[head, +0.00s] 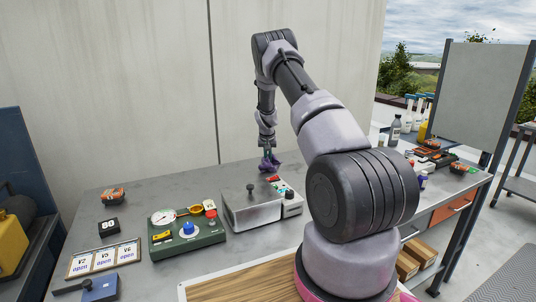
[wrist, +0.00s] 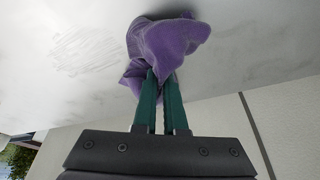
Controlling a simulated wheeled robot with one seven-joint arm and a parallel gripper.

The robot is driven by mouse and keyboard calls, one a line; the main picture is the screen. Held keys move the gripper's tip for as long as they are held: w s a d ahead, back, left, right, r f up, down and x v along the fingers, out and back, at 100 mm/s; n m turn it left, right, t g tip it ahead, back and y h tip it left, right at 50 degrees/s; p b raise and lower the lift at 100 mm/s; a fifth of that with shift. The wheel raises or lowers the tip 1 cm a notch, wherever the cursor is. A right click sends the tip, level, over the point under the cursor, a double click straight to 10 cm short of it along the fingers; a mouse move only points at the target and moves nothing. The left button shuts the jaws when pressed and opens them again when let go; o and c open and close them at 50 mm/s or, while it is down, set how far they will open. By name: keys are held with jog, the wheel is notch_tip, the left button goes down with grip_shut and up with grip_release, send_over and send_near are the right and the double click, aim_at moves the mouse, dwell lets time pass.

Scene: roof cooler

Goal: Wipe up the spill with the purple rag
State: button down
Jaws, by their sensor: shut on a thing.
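The purple rag (head: 270,163) is bunched up behind the metal box on the workbench. My gripper (head: 266,151) points down from above and is shut on the rag. In the wrist view, the green fingers of my gripper (wrist: 160,95) pinch the rag (wrist: 165,45), and its folds hang around the tips. A dark shadow lies close by the rag on the grey surface; I cannot tell if it touches. Faint scratchy streaks (wrist: 92,50) show on that surface left of the rag; I cannot tell if they are the spill. No clear spill shows in the head view.
The metal box (head: 251,207) stands just in front of the rag. A green panel (head: 187,240) with a gauge and knobs is left of it. Bottles (head: 395,131) and small items crowd the workbench's right end. A pale wall (head: 130,90) rises behind the bench (head: 150,183).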

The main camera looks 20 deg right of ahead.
grip_release()
jog(key=shift+f, duration=0.2)
jog(key=shift+f, duration=1)
grip_shut()
jog(key=shift+r, duration=0.1)
jog(key=shift+r, duration=0.25)
jog(key=shift+r, duration=0.15)
